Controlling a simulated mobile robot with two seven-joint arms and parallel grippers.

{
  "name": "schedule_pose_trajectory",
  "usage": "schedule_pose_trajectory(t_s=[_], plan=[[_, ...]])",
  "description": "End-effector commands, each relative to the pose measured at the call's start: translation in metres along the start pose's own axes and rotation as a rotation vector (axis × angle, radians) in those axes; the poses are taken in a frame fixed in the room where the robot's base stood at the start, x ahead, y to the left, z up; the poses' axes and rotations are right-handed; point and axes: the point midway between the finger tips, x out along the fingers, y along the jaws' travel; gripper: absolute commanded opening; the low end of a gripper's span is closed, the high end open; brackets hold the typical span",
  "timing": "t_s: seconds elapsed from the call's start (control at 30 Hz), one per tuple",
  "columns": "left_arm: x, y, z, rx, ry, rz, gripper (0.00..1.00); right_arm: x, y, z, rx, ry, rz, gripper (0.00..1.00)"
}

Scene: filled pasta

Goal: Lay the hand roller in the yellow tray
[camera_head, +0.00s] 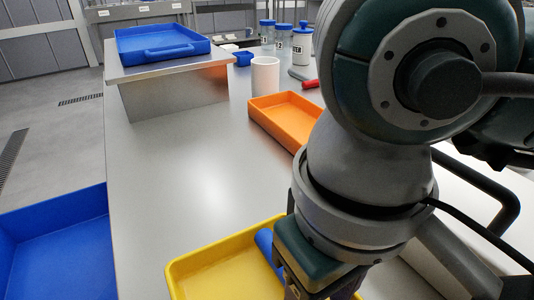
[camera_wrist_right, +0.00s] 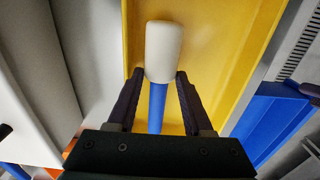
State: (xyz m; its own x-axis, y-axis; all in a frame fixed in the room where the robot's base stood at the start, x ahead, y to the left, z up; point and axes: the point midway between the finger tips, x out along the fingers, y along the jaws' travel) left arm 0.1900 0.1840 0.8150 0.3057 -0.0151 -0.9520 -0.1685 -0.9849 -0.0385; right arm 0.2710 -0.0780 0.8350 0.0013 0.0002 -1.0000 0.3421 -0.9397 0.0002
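The yellow tray (camera_head: 190,270) is at the bottom of the head view, partly cut off and partly covered by my right arm. The hand roller's blue part (camera_head: 265,243) shows inside it beside my right gripper (camera_head: 292,288). In the right wrist view the roller has a cream end (camera_wrist_right: 163,50) and a blue shaft (camera_wrist_right: 157,108) over the yellow tray floor (camera_wrist_right: 215,40). My right gripper (camera_wrist_right: 160,82) has its fingers on both sides of the shaft, with gaps visible, so it looks open. Whether the roller fully rests on the floor is hard to tell. My left gripper is out of view.
An orange tray (camera_head: 262,112) lies beyond the yellow one. A blue tray (camera_head: 122,47) sits on a raised metal stand; a blue bin (camera_head: 60,245) is at left. A white cup (camera_head: 265,76) and jars (camera_head: 302,45) stand behind. The middle of the metal table (camera_head: 185,180) is clear.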

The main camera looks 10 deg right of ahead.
Motion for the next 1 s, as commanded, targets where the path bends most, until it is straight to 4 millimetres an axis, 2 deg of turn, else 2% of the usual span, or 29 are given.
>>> schedule_pose_trajectory(t_s=[0.3,0.47,0.53,0.8,1.0], plan=[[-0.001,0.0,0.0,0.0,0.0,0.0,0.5,-0.001,0.0,0.0,0.0,0.0,0.0,0.6],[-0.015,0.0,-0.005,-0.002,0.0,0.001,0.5,-0.013,0.0,0.0,0.002,-0.001,-0.001,0.6],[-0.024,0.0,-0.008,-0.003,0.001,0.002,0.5,-0.022,0.0,0.0,0.001,0.0,-0.002,0.6],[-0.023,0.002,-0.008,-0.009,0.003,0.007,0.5,-0.084,0.001,-0.002,-0.001,0.008,0.001,0.6],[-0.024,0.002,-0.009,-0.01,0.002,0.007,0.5,-0.119,0.0,-0.001,0.0,0.004,0.0,0.6]])
